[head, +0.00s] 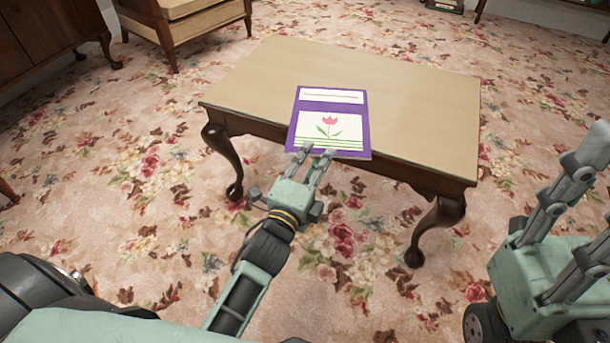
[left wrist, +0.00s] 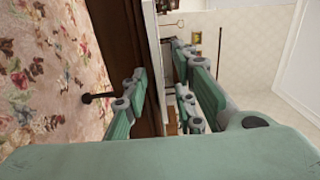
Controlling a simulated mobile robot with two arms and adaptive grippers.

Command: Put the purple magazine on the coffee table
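The purple magazine (head: 356,105) has white panels and a red tulip on its cover. It lies flat-looking at the near edge of the coffee table (head: 420,110), its lower end reaching past that edge; I cannot tell whether it rests on the top. My left gripper (head: 318,151) is at the magazine's lower end, its fingers apart and overlapping the end in the head view. The left wrist view shows the fingers (left wrist: 160,65) spread, with the table's edge beyond. Whether they touch the magazine is unclear. My right gripper (head: 585,185) is at the right, fingers apart, empty and away from the table.
The rest of the tabletop is bare. A cushioned armchair (head: 185,30) stands behind the table to the left, beside a dark wooden cabinet (head: 40,35). The flowered carpet (head: 130,200) is open around the table, whose curved legs stand at its near corners.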

